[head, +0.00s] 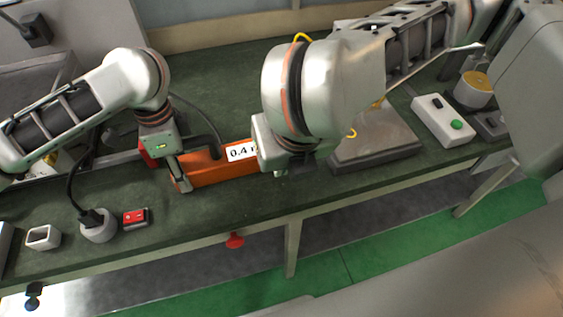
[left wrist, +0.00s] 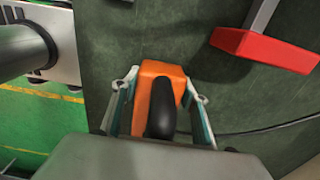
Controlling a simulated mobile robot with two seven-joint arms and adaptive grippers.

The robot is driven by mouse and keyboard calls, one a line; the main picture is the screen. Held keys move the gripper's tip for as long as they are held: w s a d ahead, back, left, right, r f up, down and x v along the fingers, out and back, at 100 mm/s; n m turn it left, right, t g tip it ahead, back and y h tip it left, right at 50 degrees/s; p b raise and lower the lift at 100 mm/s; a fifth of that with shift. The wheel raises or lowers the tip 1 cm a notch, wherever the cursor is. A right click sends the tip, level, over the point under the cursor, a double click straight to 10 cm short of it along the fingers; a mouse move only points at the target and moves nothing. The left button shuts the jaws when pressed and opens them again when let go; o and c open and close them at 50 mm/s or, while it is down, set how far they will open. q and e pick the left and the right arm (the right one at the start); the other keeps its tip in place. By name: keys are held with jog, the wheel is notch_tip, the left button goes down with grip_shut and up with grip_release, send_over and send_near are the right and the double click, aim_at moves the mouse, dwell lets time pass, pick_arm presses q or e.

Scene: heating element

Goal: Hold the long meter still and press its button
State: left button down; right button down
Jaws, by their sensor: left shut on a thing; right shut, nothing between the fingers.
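The long meter is an orange bar (head: 212,170) with a white display reading "0.4" and a partly covered letter. It lies on the green bench top. My left gripper (head: 180,172) is shut on its left end; in the left wrist view the fingers (left wrist: 163,105) sit on either side of the orange end (left wrist: 160,72), where a black cable or grip shows. My right gripper (head: 285,165) is shut and empty at the meter's right end, covering that end and part of the display. I cannot tell whether it touches the meter. The button is hidden.
A dark plate (head: 375,142) stands right of my right gripper, and a white box with a green button (head: 443,122) lies beyond it. A red switch (head: 136,217) and a round plug base (head: 98,226) are at front left. The bench's front edge is close.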

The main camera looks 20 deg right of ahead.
dwell(0.4)
pick_arm(q)
jog(key=c, duration=1.1)
grip_release()
jog(key=shift+o, duration=0.2)
